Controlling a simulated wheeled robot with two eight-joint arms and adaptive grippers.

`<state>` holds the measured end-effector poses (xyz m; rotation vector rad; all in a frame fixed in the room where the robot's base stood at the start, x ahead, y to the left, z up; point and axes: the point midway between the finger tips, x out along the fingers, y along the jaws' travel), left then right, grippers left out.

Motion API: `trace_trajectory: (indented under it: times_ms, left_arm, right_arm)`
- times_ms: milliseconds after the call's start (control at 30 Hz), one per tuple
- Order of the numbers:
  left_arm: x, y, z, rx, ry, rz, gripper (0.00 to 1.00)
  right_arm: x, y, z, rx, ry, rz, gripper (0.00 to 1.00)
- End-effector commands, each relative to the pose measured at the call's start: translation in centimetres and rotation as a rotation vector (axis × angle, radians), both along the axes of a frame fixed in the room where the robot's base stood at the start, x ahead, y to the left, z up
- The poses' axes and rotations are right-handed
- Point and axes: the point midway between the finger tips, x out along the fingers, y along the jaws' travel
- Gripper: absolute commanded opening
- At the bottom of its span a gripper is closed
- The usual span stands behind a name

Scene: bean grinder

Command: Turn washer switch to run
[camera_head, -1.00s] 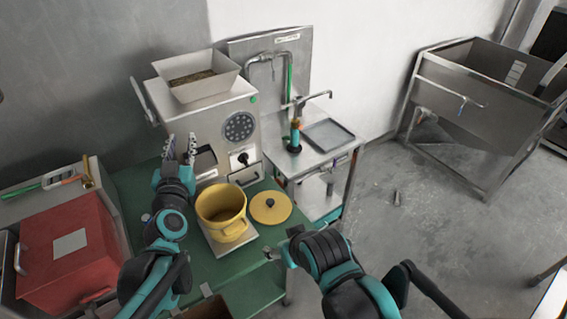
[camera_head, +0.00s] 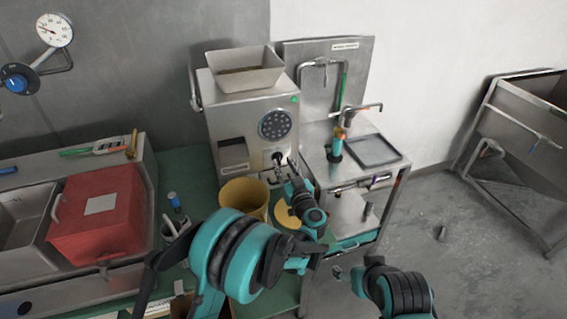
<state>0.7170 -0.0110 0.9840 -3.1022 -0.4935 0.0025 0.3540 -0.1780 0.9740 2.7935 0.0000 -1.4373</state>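The washer switch looks like the dark knob (camera_head: 277,155) on the front of the grey machine (camera_head: 232,122), below a round dark perforated disc (camera_head: 278,124). Its setting is too small to read. My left gripper (camera_head: 284,165) is at the machine's front, right at the knob and just below it. Its two fingers show apart. I cannot tell whether they touch the knob. My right gripper (camera_head: 341,272) is low, in front of the steel stand, away from the switch. Its fingers are too small to judge.
A yellow pot (camera_head: 238,190) stands below the machine, partly hidden by my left arm. Its yellow lid (camera_head: 284,218) lies beside it. A steel sink stand (camera_head: 349,207) is close on the right. A red box (camera_head: 97,232) is at the left.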

Motion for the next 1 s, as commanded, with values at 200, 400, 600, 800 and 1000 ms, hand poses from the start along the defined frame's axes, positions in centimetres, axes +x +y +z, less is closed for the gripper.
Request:
trace_trajectory:
  times_ms: [200,400,600,800,1000]
  left_arm:
    - [2.3,0.8,0.0,0.0,-0.001,0.0,0.31]
    - [2.7,0.9,0.1,-0.001,-0.001,-0.002,0.31]
    - [2.7,0.9,0.1,-0.001,-0.001,-0.002,0.1]
    - [2.7,0.9,0.1,-0.001,-0.001,-0.001,0.0]
    - [2.7,0.9,0.1,-0.015,-0.006,-0.002,0.0]
  right_arm:
    - [0.0,0.0,-0.7,0.0,0.0,0.0,0.69]
    - [0.0,0.0,-0.7,0.0,0.0,0.0,0.69]
    - [0.0,0.0,-0.7,0.0,0.0,0.0,0.69]
    - [0.0,0.0,-0.7,0.0,0.0,0.0,0.69]
    - [0.0,0.0,-0.8,0.0,0.0,0.0,0.69]
